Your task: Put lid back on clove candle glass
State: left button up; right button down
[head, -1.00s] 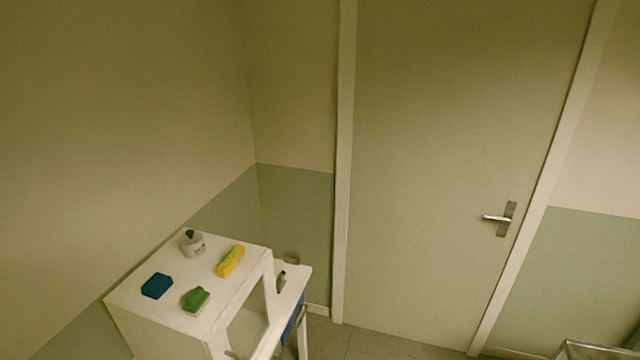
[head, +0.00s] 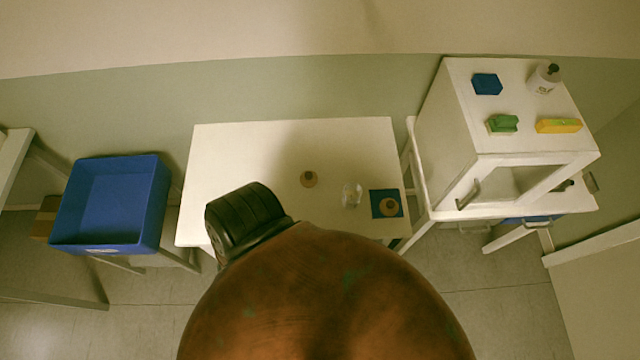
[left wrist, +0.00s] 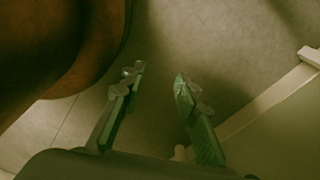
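A clear glass (head: 352,194) stands on the white table, right of its middle. A small round brown piece (head: 309,179), perhaps a lid or lidded jar, lies to its left. Another round brown piece (head: 389,207) sits on a blue square (head: 376,196) at the table's right edge. I cannot read any scent label, so I cannot tell which is clove. In the left wrist view my left gripper (left wrist: 158,80) has its fingers apart, with nothing between them and grey floor behind. My right gripper is not in view.
A blue bin (head: 110,205) stands left of the table (head: 235,160). A white cabinet (head: 450,125) at right bears a blue block (head: 487,84), a green sponge (head: 503,124), a yellow piece (head: 558,126) and a white bottle (head: 543,79). The table's left half looks clear.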

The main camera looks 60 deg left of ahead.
aim_at(352, 191)
jog(key=u, duration=1.45)
